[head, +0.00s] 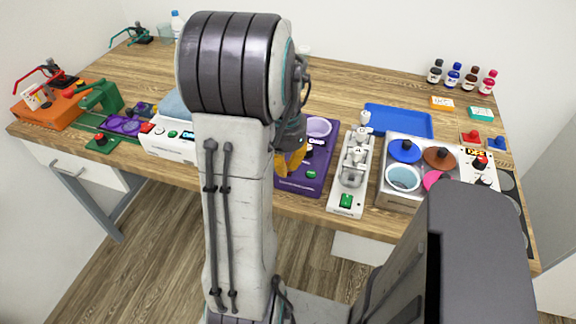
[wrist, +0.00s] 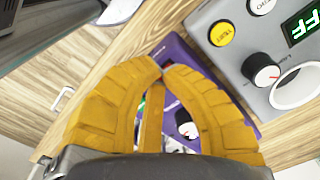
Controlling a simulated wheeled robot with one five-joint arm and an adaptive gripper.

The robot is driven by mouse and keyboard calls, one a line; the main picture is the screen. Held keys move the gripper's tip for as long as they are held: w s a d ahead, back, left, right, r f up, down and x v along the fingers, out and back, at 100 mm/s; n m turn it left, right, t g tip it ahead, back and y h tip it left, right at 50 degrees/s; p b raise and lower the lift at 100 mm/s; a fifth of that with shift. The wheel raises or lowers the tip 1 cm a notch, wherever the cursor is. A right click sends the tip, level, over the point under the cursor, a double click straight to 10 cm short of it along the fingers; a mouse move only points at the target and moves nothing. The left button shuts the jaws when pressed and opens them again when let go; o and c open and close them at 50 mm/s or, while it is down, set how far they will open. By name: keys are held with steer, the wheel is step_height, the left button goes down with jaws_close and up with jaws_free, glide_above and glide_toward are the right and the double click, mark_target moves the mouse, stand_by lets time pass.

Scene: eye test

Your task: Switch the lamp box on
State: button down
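I cannot tell for certain which device is the lamp box. A purple box (head: 312,180) with a pale round disc and a green switch (head: 311,174) stands beside my gripper (head: 290,165) in the head view. The fingers hide much of the box. A black-and-white knob (wrist: 186,127) shows between them. A grey panel (wrist: 232,62) with a yellow TEST button, a black knob and a green display reading OFF is at upper right.
Right of the purple box are a white strip (head: 338,194) with a green switch and a grey unit (head: 398,196) with coloured discs. A blue tray (head: 400,111) lies behind. A white device (head: 167,150) is at left. My arm hides the table's middle.

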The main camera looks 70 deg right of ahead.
steer(key=shift+f+b, duration=0.5)
steer(key=shift+f, duration=0.15)
steer(key=shift+r, duration=0.15)
stand_by(0.4)
steer(key=shift+r+p, duration=2.95)
steer(key=shift+r, duration=0.45)
steer(key=n, duration=0.2)
steer(key=shift+n, duration=0.3)
steer(key=w+a+r+n+t, duration=0.1)
steer(key=w+a+r+n, duration=0.1)
steer(key=w+a+n, duration=0.2)
steer(key=w+a+r+n+t, duration=0.1)
steer(key=w+a+n, duration=0.3)
steer(key=a+n, duration=0.6)
steer(key=w+a+r+n+t, duration=0.2)
steer(key=w+a+r+n, duration=0.2)
steer(key=a, duration=1.4)
steer(key=shift+w+a+n, duration=0.15)
steer(key=shift+w+n, duration=0.35)
steer(key=shift+n, duration=1.1)
